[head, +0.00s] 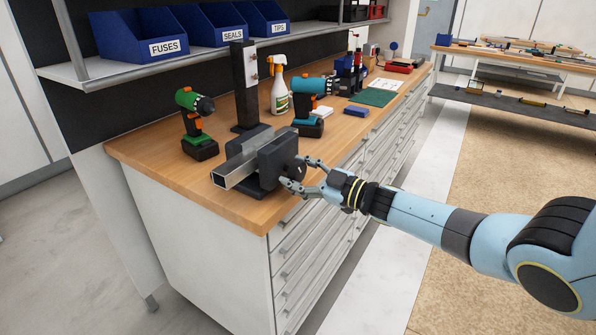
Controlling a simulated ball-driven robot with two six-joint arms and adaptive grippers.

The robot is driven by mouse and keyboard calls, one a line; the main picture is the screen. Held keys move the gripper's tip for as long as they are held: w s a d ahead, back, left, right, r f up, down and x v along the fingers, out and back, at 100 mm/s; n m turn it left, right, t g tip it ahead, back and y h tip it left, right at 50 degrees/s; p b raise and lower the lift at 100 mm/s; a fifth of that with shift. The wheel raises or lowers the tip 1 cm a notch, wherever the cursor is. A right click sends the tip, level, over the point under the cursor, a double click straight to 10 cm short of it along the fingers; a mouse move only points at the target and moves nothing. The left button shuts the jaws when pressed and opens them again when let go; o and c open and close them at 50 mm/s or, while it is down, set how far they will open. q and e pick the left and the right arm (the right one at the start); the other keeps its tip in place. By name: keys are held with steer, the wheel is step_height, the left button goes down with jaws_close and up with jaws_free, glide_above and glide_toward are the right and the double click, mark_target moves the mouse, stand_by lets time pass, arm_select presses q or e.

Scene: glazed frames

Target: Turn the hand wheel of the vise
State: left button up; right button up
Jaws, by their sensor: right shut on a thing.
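The dark grey vise (281,157) stands on the wooden workbench near its front corner. A square metal tube (237,168) lies between its jaws. My right gripper (297,174) reaches in from the right, at the outer face of the vise's front jaw. Its fingers are shut on the hand wheel, which is small here and mostly hidden by the fingers and the jaw. My left gripper is not in view.
A green drill (195,124), a blue drill (309,104) and a spray bottle (279,91) stand behind the vise. Blue bins (139,35) sit on the shelf above. Drawers (320,229) line the bench front. The floor to the right is clear.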

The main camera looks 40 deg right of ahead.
steer(key=shift+s+f, duration=0.15)
steer(key=shift+f, duration=0.15)
steer(key=o, duration=0.8)
steer(key=shift+c, duration=0.2)
steer(key=o, duration=0.4)
steer(key=shift+s+d+r, duration=0.1)
steer(key=shift+d, duration=0.1)
steer(key=shift+a, duration=0.1)
steer(key=v, duration=1.2)
